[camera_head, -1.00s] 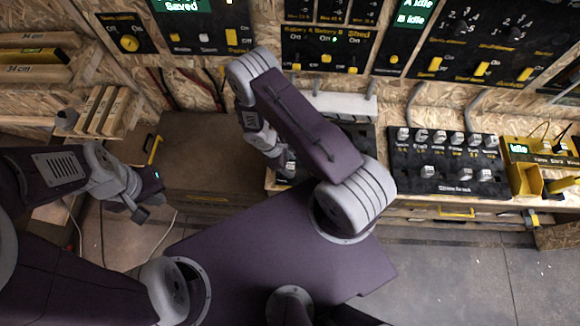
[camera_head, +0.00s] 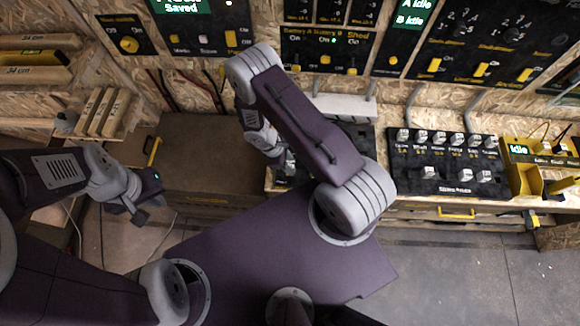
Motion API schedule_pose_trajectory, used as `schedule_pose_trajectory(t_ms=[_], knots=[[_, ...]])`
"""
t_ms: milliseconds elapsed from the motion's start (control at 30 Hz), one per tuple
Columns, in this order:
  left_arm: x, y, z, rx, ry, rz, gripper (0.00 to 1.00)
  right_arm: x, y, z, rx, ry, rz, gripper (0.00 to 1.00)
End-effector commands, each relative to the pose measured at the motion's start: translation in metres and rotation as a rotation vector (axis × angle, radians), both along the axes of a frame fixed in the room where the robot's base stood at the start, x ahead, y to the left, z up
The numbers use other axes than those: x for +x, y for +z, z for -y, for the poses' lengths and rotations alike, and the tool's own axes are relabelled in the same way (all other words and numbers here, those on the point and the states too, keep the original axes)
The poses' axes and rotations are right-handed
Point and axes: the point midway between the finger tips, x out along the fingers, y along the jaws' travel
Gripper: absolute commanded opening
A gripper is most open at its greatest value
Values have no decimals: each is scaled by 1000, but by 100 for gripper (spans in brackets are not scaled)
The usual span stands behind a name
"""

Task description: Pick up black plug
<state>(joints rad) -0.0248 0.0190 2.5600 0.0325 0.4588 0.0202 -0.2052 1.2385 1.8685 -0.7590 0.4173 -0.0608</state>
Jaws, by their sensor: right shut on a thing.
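My left gripper (camera_head: 138,207) hangs empty-looking over the floor at the left. Its fingers are too small and dark to tell whether they are open.
A black board (camera_head: 445,182) with several grey plugs stands on the bench at the right. A yellow device (camera_head: 520,150) with a lit screen is beyond it. A brown cabinet (camera_head: 205,150) lies between my grippers. Control panels line the back wall.

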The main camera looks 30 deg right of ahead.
Motion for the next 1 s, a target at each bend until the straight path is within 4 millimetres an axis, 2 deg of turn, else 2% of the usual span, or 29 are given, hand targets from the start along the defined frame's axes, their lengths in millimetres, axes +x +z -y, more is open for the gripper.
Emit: schedule_pose_trajectory(t_ms=[100, 267, 500, 533, 600, 800, 1000], knots=[[0, -5, 0, 0, 0, 0, 0, 1, 22, 0, 2, 0, 5, 0], [0, -22, 0, 0, 0, 0, 0, -35, 38, 12, 0, 0, -1, 0], [0, -50, 0, 0, 0, 0, 0, -89, 72, 30, 2, 0, 4, 0], [0, -40, 0, 0, 0, -1, 0, -93, 82, 32, 0, 0, 1, 0], [0, -30, 0, 0, 0, 0, 0, -99, 88, 35, -3, 4, -1, 0], [0, -24, 0, 0, 0, 0, 0, -109, 91, 37, 0, 2, -1, 0], [0, -25, 0, 0, 0, 0, 0, -110, 90, 37, 1, 14, -2, 0]])
